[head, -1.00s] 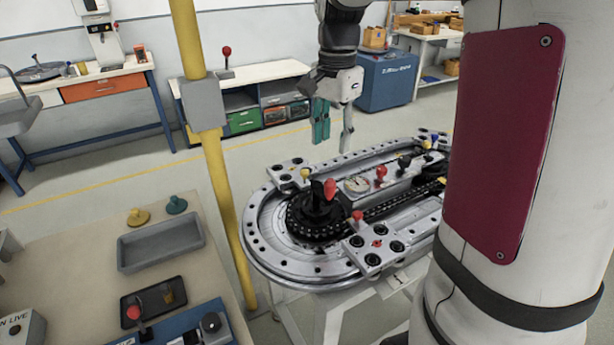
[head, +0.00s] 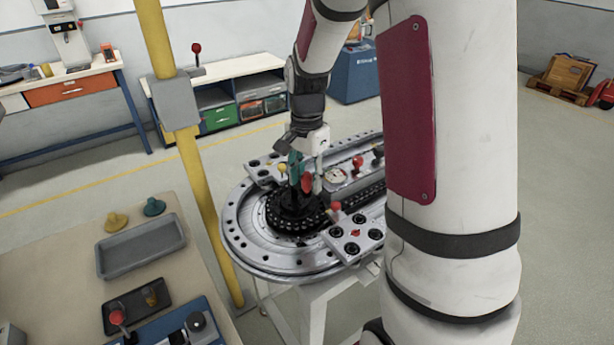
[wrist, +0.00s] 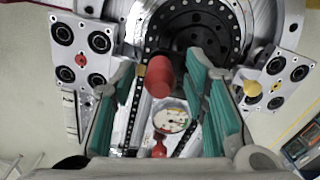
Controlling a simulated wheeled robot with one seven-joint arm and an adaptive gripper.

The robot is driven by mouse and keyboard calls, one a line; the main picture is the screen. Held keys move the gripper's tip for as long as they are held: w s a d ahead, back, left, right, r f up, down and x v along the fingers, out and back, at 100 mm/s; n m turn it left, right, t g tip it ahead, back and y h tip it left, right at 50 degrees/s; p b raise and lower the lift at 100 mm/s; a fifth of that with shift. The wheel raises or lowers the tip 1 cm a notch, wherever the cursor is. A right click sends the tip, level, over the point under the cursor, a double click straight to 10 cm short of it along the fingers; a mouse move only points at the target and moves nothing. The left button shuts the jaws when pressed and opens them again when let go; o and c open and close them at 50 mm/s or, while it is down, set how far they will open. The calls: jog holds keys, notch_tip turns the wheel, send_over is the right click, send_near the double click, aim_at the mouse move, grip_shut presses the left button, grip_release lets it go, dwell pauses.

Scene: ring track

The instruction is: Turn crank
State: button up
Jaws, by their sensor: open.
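The crank is a black hub with an upright red handle (wrist: 160,77) on the left end of the oval ring track (head: 238,240). My gripper (head: 305,175) is down over the hub in the head view, its teal-padded fingers on either side of the red handle. In the wrist view my gripper (wrist: 168,110) is open, with the red handle between the two fingers and a visible gap to each pad. The lower part of the handle and its joint to the hub are partly hidden in the head view.
A round gauge (wrist: 172,116) and a smaller red knob (head: 358,161) stand close by on the track. A yellow knob (wrist: 252,88) is just right of the fingers in the wrist view. A yellow post (head: 205,200) rises left of the track. A grey tray (head: 141,246) lies on the bench.

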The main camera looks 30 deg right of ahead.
grip_shut()
jog(key=shift+d, duration=0.1)
jog(key=w+d+n+p, duration=0.1)
jog(key=w+n, duration=0.3)
jog(key=n, duration=0.7)
jog(key=w+d+n+p, duration=0.1)
jog(key=w+d+n, duration=0.3)
jog(key=n, duration=0.6)
jog(key=shift+d+n+p, duration=0.15)
jog(key=shift+n+p, duration=0.2)
jog(key=shift+n, duration=0.05)
dwell(0.3)
